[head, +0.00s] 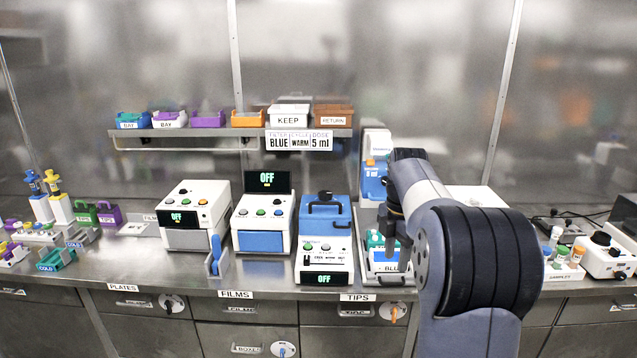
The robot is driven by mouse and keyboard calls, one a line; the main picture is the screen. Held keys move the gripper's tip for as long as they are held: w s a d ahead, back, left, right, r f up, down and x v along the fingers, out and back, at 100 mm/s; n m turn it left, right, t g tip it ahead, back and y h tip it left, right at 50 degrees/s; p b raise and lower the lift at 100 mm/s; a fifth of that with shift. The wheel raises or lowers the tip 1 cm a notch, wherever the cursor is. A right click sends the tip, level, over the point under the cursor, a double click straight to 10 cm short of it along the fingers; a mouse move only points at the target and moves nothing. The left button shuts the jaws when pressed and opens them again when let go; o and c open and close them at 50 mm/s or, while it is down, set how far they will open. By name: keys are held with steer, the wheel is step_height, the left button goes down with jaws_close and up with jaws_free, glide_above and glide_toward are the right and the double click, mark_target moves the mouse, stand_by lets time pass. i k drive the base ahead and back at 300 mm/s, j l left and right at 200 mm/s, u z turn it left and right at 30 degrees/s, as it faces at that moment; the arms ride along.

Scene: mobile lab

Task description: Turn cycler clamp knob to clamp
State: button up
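The device that looks like the cycler (311,248) stands on the bench in the middle of the head view. It is white with a blue lid, small coloured buttons and a display that reads OFF. A dark knob (325,196) sits at the top of the lid, above a dark handle; its exact setting is too small to tell. My arm comes in from the lower right, and my gripper (392,228) points down to the right of the cycler, apart from the knob. The fingers are dark and small, so I cannot tell whether they are open or shut.
Two white instruments (264,222) (194,212) with OFF displays stand left of the cycler. A blue-and-white dispenser (374,178) and a tray labelled BLU (384,267) are close to my gripper. A shelf (180,132) with bins hangs above. Drawers line the bench front.

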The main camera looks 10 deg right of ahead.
mark_target(324, 195)
steer(key=i, duration=1.85)
steer(key=j+u, duration=0.05)
